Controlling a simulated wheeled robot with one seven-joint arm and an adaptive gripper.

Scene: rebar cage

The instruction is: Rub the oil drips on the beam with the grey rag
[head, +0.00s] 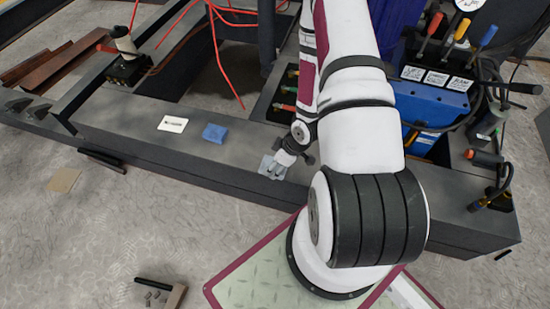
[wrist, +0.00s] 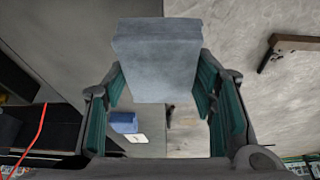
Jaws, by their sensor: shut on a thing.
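My gripper (head: 281,163) is over the front edge of the dark grey beam (head: 140,135), right of the middle of the head view. In the wrist view my gripper (wrist: 159,82) has its teal-padded fingers on both sides of a grey rag (wrist: 157,60), which looks like a thick folded block. The gripper is shut on it. In the head view the rag (head: 267,165) shows as a small pale grey patch at the fingers, at or just above the beam top; I cannot tell whether it touches. I cannot make out any oil drips on the beam.
A blue folded cloth or block (head: 215,133) and a white card (head: 172,124) lie on the beam to the left. Red cables (head: 222,65) hang behind. The beam top between the card and its left end is clear.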

